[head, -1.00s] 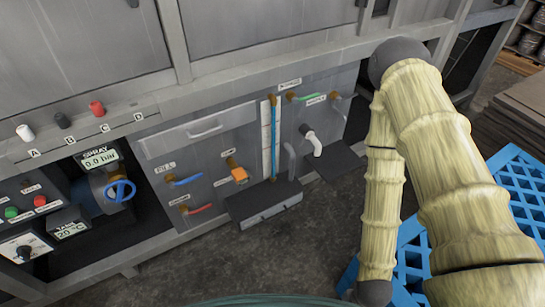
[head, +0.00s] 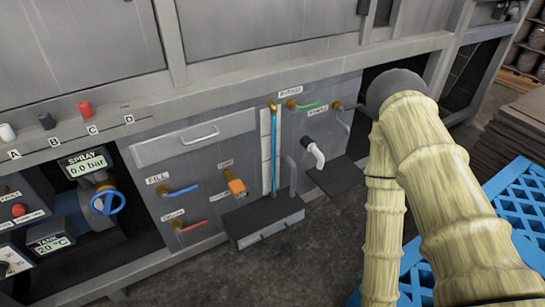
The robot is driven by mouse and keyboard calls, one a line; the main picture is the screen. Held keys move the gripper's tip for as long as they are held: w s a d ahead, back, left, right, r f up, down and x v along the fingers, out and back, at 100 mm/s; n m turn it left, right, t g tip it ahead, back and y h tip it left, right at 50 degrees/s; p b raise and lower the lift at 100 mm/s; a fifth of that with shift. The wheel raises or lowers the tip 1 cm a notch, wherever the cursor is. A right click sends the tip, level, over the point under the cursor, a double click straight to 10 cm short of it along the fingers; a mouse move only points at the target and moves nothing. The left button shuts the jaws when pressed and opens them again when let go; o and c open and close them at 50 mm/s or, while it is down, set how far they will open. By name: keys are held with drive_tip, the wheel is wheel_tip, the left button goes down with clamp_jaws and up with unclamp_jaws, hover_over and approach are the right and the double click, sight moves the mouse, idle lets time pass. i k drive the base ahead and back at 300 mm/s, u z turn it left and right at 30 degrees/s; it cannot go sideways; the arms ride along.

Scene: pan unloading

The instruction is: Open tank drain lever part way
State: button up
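The tank drain lever appears to be the red-handled one (head: 193,227) low on the grey valve panel; its small label is blurred. Its handle points right, roughly level with a slight upward slant in the picture. The blue-handled lever (head: 182,190) marked FILL sits just above it, with its handle also pointing right. My arm's pale ribbed sleeve fills the right side, bent at a dark joint. My gripper is outside the frame, so its opening and anything in it are hidden. No part of my arm visibly touches the drain lever.
An orange-handled valve (head: 236,187), a dark box (head: 265,222), a blue sight tube (head: 273,150) and a white spout (head: 315,154) are right of the levers. A blue wheel (head: 107,201) is at left. A blue pallet (head: 520,190) lies right; grey floor between looks clear.

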sight(179, 230)
drive_tip(key=k, duration=0.5)
drive_tip(key=u, duration=1)
drive_tip(key=i, duration=0.65)
drive_tip(key=z, duration=0.5)
